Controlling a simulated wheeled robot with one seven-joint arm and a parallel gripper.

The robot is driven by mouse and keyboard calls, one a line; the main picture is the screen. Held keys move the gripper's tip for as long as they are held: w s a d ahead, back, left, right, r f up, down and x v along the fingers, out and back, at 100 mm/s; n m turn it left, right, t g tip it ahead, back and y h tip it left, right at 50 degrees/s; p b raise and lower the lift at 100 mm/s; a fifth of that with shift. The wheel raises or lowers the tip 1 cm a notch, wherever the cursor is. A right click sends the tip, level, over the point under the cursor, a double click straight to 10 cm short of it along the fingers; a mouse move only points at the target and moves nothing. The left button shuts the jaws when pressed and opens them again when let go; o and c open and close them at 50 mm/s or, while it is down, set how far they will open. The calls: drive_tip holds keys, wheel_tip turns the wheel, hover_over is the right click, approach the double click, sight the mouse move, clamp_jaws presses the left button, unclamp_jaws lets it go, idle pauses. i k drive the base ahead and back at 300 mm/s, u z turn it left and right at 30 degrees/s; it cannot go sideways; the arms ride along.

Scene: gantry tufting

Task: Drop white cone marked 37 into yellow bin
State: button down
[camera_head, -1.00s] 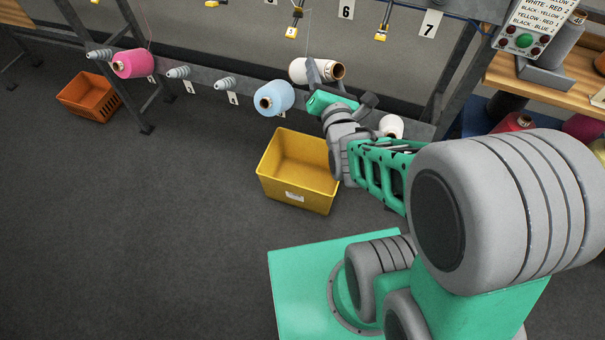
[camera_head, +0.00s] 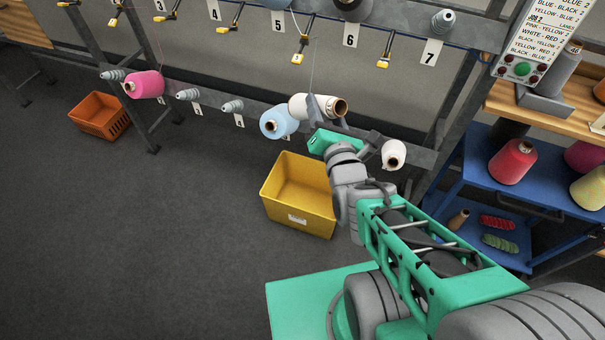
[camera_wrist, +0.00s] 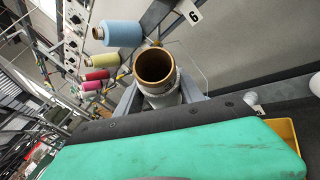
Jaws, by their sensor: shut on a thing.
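A white cone (camera_head: 302,106) with a brown core is held in my gripper (camera_head: 316,110), above and behind the yellow bin. In the wrist view the open brown end of the white cone (camera_wrist: 157,90) sits between the two grey fingers of my gripper (camera_wrist: 160,98). No number on the cone can be read. The yellow bin (camera_head: 298,219) stands on the floor, upright, and looks empty in the part I see; my arm hides its right side. A small yellow patch of the bin (camera_wrist: 288,133) shows at the right of the wrist view.
A light blue cone (camera_head: 279,122) and a pink cone (camera_head: 147,85) sit on the lower rail. Another white cone (camera_head: 394,153) is right of my gripper. An orange crate (camera_head: 100,116) is at left. A blue shelf cart (camera_head: 468,170) stands at right.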

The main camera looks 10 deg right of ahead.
sight(319, 207)
drive_tip(key=u, duration=0.5)
drive_tip(key=k, duration=1.25)
drive_tip(key=u, duration=0.95)
drive_tip(key=i, duration=1.35)
drive_tip(key=z, duration=0.45)
